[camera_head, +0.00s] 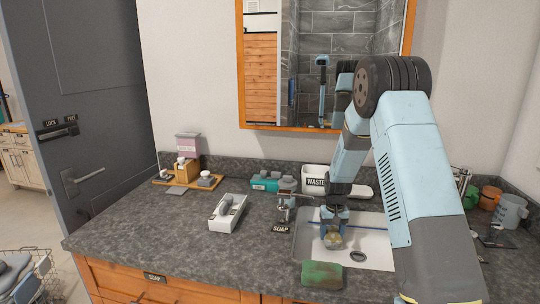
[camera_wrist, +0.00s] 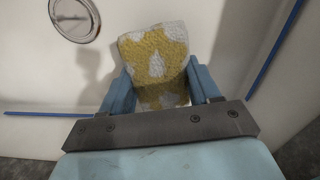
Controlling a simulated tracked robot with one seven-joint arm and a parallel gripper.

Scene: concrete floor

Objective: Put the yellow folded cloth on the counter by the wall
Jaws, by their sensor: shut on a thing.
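My gripper (camera_head: 334,226) is over the white sink (camera_head: 375,249), pointing down. In the wrist view, its two blue fingers (camera_wrist: 158,82) are shut on the yellow folded cloth (camera_wrist: 153,52), which has white patches and a bumpy weave. The cloth sticks out past the fingertips. In the head view the cloth (camera_head: 333,241) shows only as a small yellowish patch below the gripper. The dark grey speckled counter (camera_head: 165,235) surrounds the sink and runs back to the wall.
A grey-white box (camera_head: 228,212), soap dispenser (camera_head: 288,207), waste container (camera_head: 315,179), teal box (camera_head: 265,181) and wooden tray (camera_head: 188,180) stand on the counter. A green block (camera_head: 322,275) lies at the sink's front edge. Cups (camera_head: 511,210) stand right. The counter's left part is clear.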

